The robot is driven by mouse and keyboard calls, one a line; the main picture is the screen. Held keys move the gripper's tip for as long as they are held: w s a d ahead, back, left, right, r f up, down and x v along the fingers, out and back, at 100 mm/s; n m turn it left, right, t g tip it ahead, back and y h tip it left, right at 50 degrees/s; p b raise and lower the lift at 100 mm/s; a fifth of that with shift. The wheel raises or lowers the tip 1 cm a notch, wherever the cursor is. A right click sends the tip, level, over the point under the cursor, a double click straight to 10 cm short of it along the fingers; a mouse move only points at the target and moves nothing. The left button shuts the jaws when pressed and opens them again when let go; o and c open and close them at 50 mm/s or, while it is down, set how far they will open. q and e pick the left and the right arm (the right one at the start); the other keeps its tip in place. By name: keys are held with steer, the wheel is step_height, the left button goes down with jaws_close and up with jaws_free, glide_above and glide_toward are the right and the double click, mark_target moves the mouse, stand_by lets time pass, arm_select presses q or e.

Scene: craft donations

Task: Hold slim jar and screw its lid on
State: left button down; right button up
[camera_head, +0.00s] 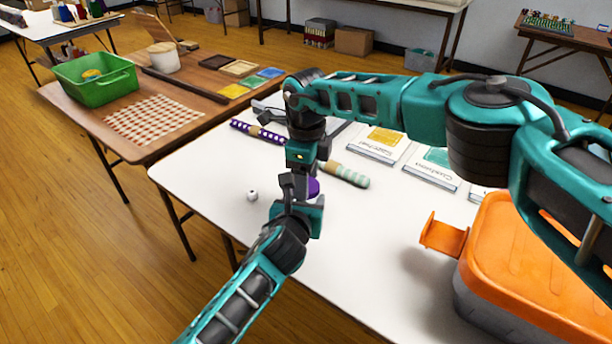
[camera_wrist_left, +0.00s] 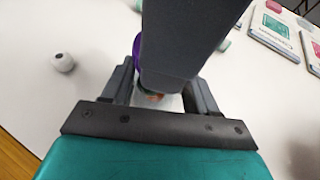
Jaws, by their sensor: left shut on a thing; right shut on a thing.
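A purple lid (camera_head: 314,187) shows beside my grippers over the white table, mostly hidden by them. In the left wrist view its purple edge (camera_wrist_left: 137,58) sits behind the dark body of my right gripper. The slim jar (camera_wrist_left: 157,97) shows there only as a small pale patch with orange in it, between my left fingers. My left gripper (camera_head: 299,188) is shut on the jar. My right gripper (camera_head: 302,172) points down from above and is shut on the lid. Whether the lid touches the jar's rim is hidden.
A white bead-like piece (camera_head: 252,196) lies left of the grippers. Booklets (camera_head: 431,168) lie to the right. A large orange-lidded box (camera_head: 530,260) fills the right front. The table's front-left is clear.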

arm_select(q)
steer(key=shift+s+f, duration=0.1)
steer(key=shift+f, duration=0.05)
arm_select(e)
steer(key=m, duration=1.4)
steer(key=shift+m, duration=0.3)
steer(key=o, duration=1.2)
steer(key=shift+o, duration=0.2)
step_height(320, 180, up, 12)
steer(key=shift+s, duration=0.1)
